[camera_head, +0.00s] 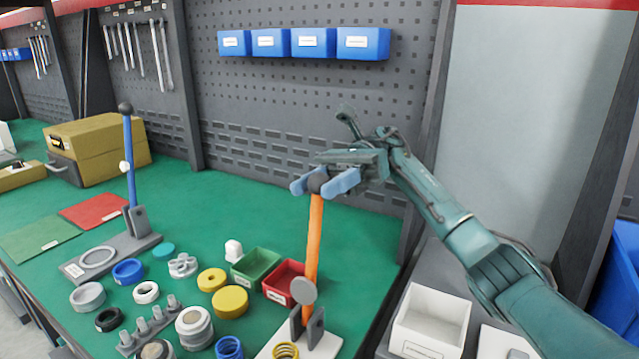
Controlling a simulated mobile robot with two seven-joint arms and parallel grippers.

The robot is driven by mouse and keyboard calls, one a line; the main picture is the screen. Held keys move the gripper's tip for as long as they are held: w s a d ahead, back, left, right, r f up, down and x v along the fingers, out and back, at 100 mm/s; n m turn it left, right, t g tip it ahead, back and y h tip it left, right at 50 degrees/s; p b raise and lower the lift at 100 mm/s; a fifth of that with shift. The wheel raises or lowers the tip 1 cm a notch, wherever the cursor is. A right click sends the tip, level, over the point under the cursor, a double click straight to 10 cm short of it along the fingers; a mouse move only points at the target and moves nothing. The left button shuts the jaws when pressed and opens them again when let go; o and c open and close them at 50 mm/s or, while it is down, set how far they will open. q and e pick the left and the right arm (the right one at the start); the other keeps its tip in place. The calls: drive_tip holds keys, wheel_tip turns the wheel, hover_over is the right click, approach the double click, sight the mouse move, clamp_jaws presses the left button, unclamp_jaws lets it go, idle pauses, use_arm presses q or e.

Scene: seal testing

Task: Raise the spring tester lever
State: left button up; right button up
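The spring tester has an orange lever (314,240) standing nearly upright on a pale base (322,347) with dark brackets, at the front edge of the green bench. A dark round knob (318,181) tops the lever, and a grey disc (303,291) sits low on it. A yellow spring (285,351) is at the base, cut off by the bottom of the view. My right gripper (324,182) is at the top of the lever, its two blue fingers on either side of the knob and seeming to touch it. My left gripper is out of view.
A second tester with a blue lever (130,165) stands at the left. Red (287,275) and green (256,266) trays and several rings and seals lie left of the orange lever. A white bin (431,322) stands at the lower right. The green bench behind the trays is clear.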

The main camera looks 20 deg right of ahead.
drive_tip(key=shift+o, duration=0.8)
drive_tip(key=shift+a+r, duration=0.1)
wheel_tip(320, 180, up, 10)
